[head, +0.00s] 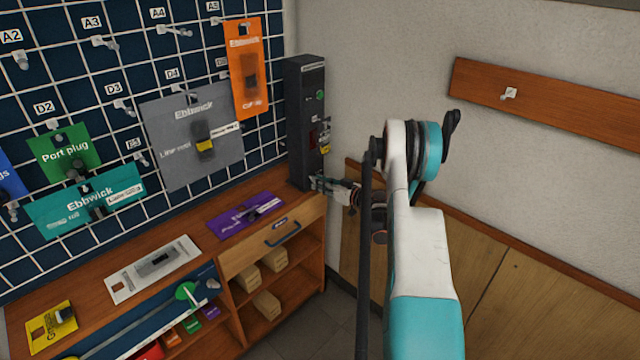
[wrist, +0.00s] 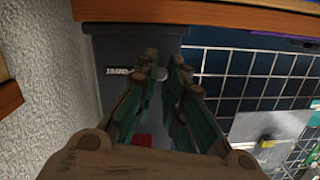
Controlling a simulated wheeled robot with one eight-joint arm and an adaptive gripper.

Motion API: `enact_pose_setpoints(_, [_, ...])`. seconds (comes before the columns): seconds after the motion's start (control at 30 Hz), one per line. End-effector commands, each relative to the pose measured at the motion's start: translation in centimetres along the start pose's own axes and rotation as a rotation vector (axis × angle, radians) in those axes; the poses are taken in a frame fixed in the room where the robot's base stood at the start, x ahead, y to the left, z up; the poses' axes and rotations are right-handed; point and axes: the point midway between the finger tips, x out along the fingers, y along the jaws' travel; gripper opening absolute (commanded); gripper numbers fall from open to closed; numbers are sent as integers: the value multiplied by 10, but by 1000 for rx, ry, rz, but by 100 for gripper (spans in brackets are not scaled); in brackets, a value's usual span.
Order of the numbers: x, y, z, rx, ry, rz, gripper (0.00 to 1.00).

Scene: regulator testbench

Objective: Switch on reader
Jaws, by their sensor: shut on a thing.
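The reader appears to be the tall dark grey unit (head: 305,125) standing at the back right end of the counter. It has a green round spot high on its front and a small yellow and red item lower down. My gripper (head: 322,184) is at the unit's low front, by the counter edge. In the wrist view the unit (wrist: 115,50) lies behind my gripper (wrist: 165,72), with a small light label left of the fingertips. The fingertips are close together, shut on a small part there, which they mostly hide. A red patch (wrist: 142,140) shows between the fingers.
A wire grid (head: 130,75) with hanging cards is at the left. The wooden counter (head: 195,225) holds a purple card (head: 246,214), a white plate (head: 125,283) and a yellow card (head: 50,322). A wall (head: 390,60) is close on the right.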

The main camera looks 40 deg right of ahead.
Motion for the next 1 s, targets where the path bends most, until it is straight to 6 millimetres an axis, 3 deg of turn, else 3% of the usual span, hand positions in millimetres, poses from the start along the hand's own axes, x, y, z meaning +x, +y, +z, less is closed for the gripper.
enact_pose_setpoints(0.6, [1,-6,-30,39,-503,89,0])
enact_pose_setpoints(1.0, [4,-7,-36,56,-691,124,0])
